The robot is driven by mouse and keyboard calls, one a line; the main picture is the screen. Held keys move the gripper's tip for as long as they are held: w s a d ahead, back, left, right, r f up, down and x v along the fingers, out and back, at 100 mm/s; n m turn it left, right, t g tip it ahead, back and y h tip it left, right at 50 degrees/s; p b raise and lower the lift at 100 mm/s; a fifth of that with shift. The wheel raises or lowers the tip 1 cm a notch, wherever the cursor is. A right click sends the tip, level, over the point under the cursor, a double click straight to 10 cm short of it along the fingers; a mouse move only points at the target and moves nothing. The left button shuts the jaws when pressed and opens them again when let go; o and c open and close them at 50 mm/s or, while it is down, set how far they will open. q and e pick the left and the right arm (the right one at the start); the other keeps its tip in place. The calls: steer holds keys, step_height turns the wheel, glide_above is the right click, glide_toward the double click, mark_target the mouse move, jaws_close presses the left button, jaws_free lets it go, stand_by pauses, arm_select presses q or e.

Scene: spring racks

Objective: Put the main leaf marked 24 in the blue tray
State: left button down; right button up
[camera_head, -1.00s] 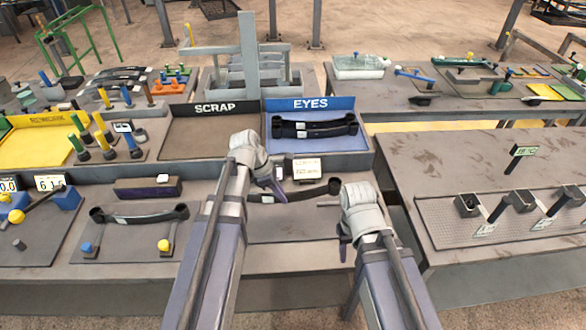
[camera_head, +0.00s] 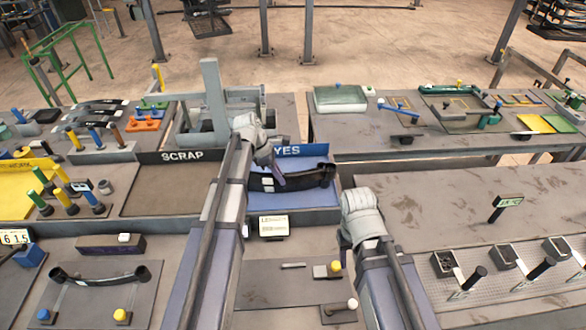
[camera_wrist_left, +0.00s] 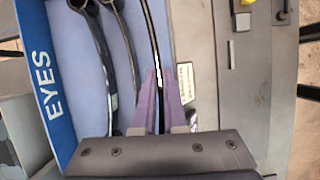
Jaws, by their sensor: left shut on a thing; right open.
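My left gripper (camera_head: 277,180) is shut on a black curved main leaf (camera_head: 308,181) with a rolled eye at its end. In the left wrist view the leaf (camera_wrist_left: 152,35) runs up from between the purple fingers, with a white mark on it. It is over the near part of the blue tray (camera_head: 312,151) lettered EYES; I cannot tell whether it touches the floor. Two more dark leaves lie in the tray, to the left of the held one in the wrist view (camera_wrist_left: 97,45). No number 24 is readable. My right gripper (camera_head: 341,240) is open and empty over the table.
The SCRAP tray (camera_head: 140,200) adjoins on the left. A small cream label block (camera_head: 273,226) stands in front of the blue tray. Another dark leaf (camera_head: 100,279) rests on a stand at front left. A grey upright frame (camera_head: 213,100) rises behind the trays.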

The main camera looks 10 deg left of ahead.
mark_target(278, 184)
arm_select(q)
steer(key=shift+w+f+b, duration=0.1)
steer(key=shift+f+b, duration=0.15)
steer(key=shift+b, duration=0.3)
step_height(278, 184, down, 5)
steer(key=b, duration=0.5)
steer(key=shift+w+f, duration=0.1)
steer(key=shift+f, duration=0.1)
steer(key=shift+f, duration=0.1)
step_height(278, 184, down, 4)
steer(key=b, duration=0.4)
steer(key=shift+r, duration=0.25)
steer(key=shift+f, duration=0.15)
steer(key=c, duration=1)
jaws_free()
